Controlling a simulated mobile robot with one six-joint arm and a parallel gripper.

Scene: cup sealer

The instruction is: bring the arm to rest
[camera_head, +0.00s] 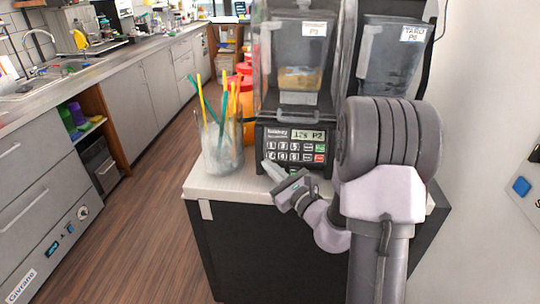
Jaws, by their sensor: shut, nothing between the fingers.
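My gripper (274,173) is shut and empty. It is in front of the keypad of a black blender (292,145), over the front edge of a white counter top (228,188). Its fingertips point up and to the left, close to the keypad's lower left; I cannot tell whether they touch anything. My arm is folded on the right side of the view and hides the counter's right part and part of the second machine.
A clear container (221,147) with several coloured straws stands left of the blender. Orange-red containers (246,88) stand behind it. A second blender jug (391,60) is at the right, near the white wall (480,90). The wooden floor (135,215) at the left is free.

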